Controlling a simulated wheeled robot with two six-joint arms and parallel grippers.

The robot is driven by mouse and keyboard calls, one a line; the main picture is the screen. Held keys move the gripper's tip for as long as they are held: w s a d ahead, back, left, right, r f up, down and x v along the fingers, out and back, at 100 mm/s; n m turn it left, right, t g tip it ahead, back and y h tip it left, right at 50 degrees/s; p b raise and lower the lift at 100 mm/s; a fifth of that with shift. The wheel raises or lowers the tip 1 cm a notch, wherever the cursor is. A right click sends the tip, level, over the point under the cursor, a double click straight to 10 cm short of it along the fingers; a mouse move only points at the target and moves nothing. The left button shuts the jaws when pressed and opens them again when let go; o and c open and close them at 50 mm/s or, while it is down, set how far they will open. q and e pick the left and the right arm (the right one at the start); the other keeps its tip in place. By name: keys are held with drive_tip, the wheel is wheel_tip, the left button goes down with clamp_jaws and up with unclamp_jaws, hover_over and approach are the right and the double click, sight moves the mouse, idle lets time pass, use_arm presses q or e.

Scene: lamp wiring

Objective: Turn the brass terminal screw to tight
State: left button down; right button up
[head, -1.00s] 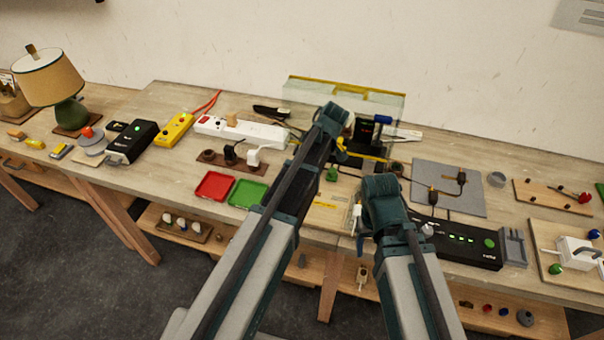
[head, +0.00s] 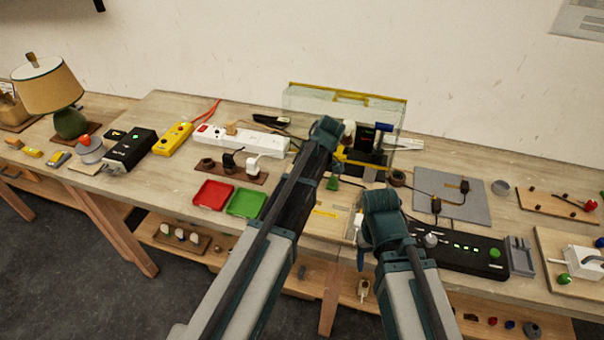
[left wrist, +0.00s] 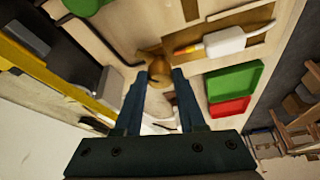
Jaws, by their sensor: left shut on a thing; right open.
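The brass terminal screw (left wrist: 154,66) shows in the left wrist view as a rounded brass piece with a dark slot. My left gripper (left wrist: 159,82) is shut on it, one finger on each side. In the head view my left forearm and wrist hide the screw and the left fingertips. My right gripper (head: 359,232) is open by the table's front edge, to the right of my left arm and apart from the screw. Its fingers are small and partly hidden by its wrist.
Red (head: 212,195) and green (head: 246,201) trays lie left of my left arm. A clear screen with a yellow top edge (head: 345,91) stands behind. A white cable end (left wrist: 222,41) lies near the screw.

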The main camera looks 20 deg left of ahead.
use_arm(q)
drive_tip(key=shift+m, duration=0.3)
drive_tip(key=shift+s+a+m+t, duration=0.15)
drive_tip(key=shift+m+t, duration=0.35)
drive_tip(key=shift+m, duration=0.6)
drive_tip(key=m+t+h, duration=0.1)
drive_tip(key=m, duration=0.2)
drive_tip(key=shift+s+m, duration=0.15)
drive_tip(key=shift+m, duration=0.15)
drive_tip(key=m+h, duration=0.1)
drive_tip(key=m, duration=0.3)
drive_tip(key=m+t+h, duration=0.1)
drive_tip(key=m, duration=0.1)
drive_tip(key=shift+a+h, duration=0.3)
drive_tip(key=m+h, duration=0.1)
drive_tip(key=m, duration=0.3)
drive_tip(key=shift+a, duration=0.15)
drive_tip(key=m+h, duration=0.1)
drive_tip(key=m, duration=0.2)
drive_tip(key=shift+a+m+h, duration=0.15)
drive_tip(key=shift+m+h, duration=0.15)
drive_tip(key=shift+h, duration=0.1)
drive_tip(key=m, duration=0.2)
drive_tip(key=m+g+h, duration=0.1)
drive_tip(key=m, duration=0.1)
drive_tip(key=m+g, duration=0.1)
drive_tip(key=shift+w+a+m, duration=0.1)
drive_tip(key=shift+w+m, duration=0.15)
drive_tip(key=shift+m, duration=0.15)
drive_tip(key=shift+h, duration=0.3)
